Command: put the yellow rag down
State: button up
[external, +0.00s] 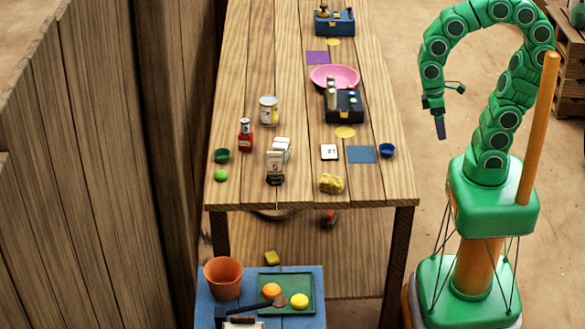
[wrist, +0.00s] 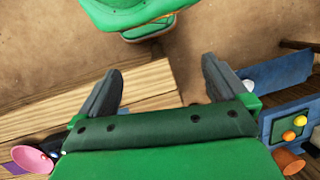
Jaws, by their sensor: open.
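A crumpled yellow thing, which looks like the yellow rag (external: 332,184), lies on the near edge of the long wooden table (external: 310,195), right of centre. My gripper (external: 446,108) hangs in the air to the right of the table, well apart from the rag. In the wrist view my gripper (wrist: 160,72) has its two dark fingers spread wide, with nothing held between them. I cannot make out the rag in the wrist view.
A lower blue table (external: 305,322) holds a green tray (external: 311,290) and terracotta pot (external: 223,278).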

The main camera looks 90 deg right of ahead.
jog(key=shift+s+d+r+n+t+h, duration=0.2)
jog(key=shift+s+d+r+n+h, duration=0.2)
jog(key=shift+s, duration=0.2)
jog(key=shift+s+d+r+n+t+h, duration=0.2)
jog(key=shift+s+d+r+n+h, duration=0.15)
jog(key=shift+s+d, duration=0.2)
dwell(0.5)
